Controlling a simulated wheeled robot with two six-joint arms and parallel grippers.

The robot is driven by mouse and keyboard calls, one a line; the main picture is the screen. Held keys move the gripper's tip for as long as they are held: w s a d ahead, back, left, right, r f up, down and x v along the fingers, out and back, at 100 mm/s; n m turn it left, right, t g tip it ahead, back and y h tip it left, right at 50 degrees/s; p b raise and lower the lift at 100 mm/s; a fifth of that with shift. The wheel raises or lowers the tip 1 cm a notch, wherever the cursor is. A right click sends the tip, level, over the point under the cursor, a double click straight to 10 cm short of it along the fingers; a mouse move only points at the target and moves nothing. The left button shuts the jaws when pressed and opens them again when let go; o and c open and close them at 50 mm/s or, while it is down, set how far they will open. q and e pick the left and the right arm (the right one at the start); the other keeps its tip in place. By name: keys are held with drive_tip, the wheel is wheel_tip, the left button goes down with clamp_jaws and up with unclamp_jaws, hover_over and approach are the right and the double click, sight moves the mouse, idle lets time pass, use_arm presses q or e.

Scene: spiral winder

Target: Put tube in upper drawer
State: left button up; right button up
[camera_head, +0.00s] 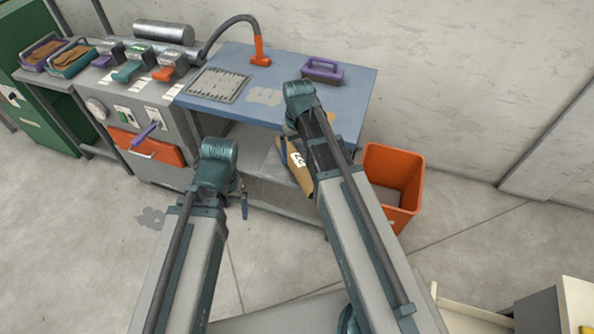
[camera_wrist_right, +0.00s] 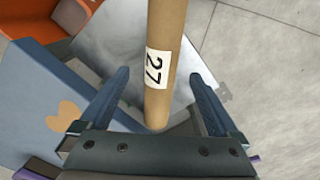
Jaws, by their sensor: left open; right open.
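The tube (camera_head: 299,168) is a long brown cylinder with a white label, partly hidden behind my right arm below the blue bench top. In the right wrist view the tube (camera_wrist_right: 164,40) bears the number 27 and runs between the spread fingers of my right gripper (camera_wrist_right: 158,78), which is open and not closed on it. My right gripper (camera_head: 287,142) is mostly hidden by its own arm in the head view. My left gripper (camera_head: 243,200) is open, left of the tube and apart from it. A pale, open, drawer-like box (camera_head: 465,317) shows at the lower right; I cannot tell if it is the upper drawer.
An orange bin (camera_head: 397,165) stands right of the bench. A grey machine with an orange front (camera_head: 145,147) is at left. Floor at centre right is clear.

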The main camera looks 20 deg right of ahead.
sight(297, 160)
drive_tip(key=shift+f, duration=0.1)
wheel_tip(297, 160, down, 5)
drive_tip(key=b, duration=0.5)
drive_tip(key=shift+w+a+f, duration=0.1)
drive_tip(key=shift+a+f, duration=0.05)
drive_tip(key=c, duration=1.5)
drive_tip(key=shift+r, duration=0.2)
